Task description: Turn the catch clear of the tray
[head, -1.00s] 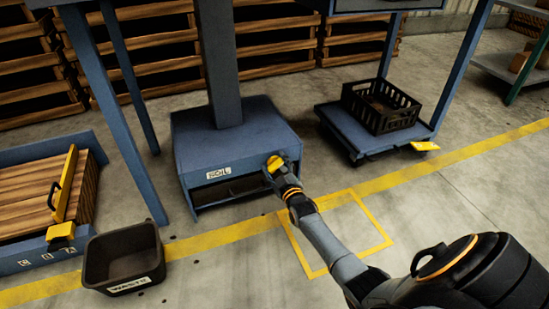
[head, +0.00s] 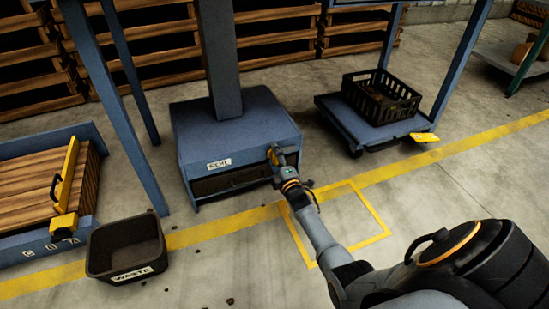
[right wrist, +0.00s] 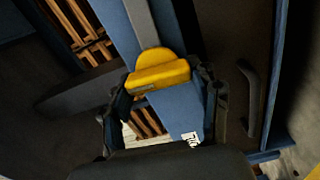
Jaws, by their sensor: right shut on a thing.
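The yellow catch (head: 273,155) sits at the upper right of the front of the blue soil box (head: 240,137). The dark soil tray (head: 230,181) is in the opening below the "SOIL" label, its front close to the box face. My right gripper (head: 277,157) is shut on the catch and hides part of it. In the right wrist view the catch (right wrist: 158,74) lies between the two fingers, and the tray's handle (right wrist: 249,98) shows to the right. Whether the catch still overlaps the tray's edge is hidden. My left gripper is not in view.
A black waste bin (head: 126,248) stands on the floor at the left, near a blue frame with wooden slats and a yellow lever (head: 67,175). A black crate (head: 381,97) rests on a blue cart (head: 345,118) at the right. The floor in front is largely clear.

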